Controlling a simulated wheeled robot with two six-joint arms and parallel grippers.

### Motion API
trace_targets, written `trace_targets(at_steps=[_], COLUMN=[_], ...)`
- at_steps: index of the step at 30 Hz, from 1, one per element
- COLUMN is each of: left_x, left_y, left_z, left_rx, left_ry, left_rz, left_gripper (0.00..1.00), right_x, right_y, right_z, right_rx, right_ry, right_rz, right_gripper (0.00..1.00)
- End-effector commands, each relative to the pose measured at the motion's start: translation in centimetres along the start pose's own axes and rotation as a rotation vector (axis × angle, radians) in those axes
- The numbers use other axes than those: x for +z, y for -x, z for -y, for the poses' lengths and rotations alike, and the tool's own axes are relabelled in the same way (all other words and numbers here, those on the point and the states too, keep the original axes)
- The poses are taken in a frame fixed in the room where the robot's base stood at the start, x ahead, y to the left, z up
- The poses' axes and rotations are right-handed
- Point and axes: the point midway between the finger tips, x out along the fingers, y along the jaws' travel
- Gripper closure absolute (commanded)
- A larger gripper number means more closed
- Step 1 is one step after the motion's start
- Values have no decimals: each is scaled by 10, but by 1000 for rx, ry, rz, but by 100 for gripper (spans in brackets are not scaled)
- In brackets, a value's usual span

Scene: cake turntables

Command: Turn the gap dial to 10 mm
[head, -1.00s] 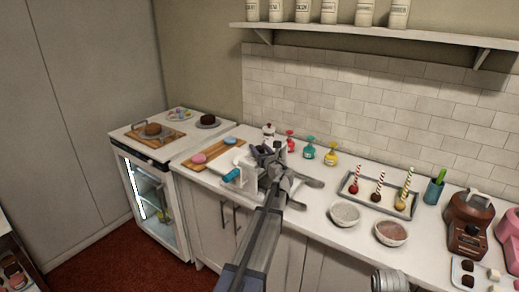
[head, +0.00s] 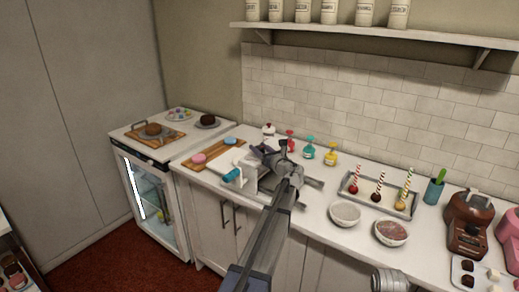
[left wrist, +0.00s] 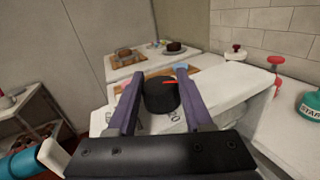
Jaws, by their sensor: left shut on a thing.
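The gap dial (left wrist: 160,98) is a black round knob with a red pointer mark, on top of a white machine (left wrist: 235,88). In the left wrist view the two fingers of my left gripper (left wrist: 158,88) stand on either side of it and are shut on it. Partly readable markings show on the white face near the dial; I cannot read the setting. In the head view the machine (head: 250,182) has a teal crank handle (head: 231,175), and my left gripper (head: 264,151) is over its top, hiding the dial. My right gripper is not in view.
Bottles, including a red (head: 290,142), a teal (head: 309,150) and a yellow one (head: 331,155), stand behind. A board (head: 215,152) with pink and blue pieces lies left of the machine. A tray (head: 352,188) and two bowls (head: 345,212) are on the right.

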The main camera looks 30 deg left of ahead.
Motion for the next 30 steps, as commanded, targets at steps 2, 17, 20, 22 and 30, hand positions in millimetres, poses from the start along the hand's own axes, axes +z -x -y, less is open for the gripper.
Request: trace_targets(at_steps=[2, 17, 20, 22, 30], left_x=[0, 0, 0, 0, 0], left_y=[-2, -2, -2, -2, -1], left_z=[5, 4, 3, 2, 0], left_rx=[64, 451, 503, 532, 597], left_ry=[0, 0, 0, 0, 0], left_rz=[-5, -33, -37, -39, -44], left_gripper=[100, 100, 100, 100, 100], right_x=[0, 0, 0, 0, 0], right_y=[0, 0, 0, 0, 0], right_z=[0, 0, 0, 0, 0], right_rx=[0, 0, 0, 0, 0], right_ry=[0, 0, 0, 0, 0], right_rz=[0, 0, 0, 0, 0], right_gripper=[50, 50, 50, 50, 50])
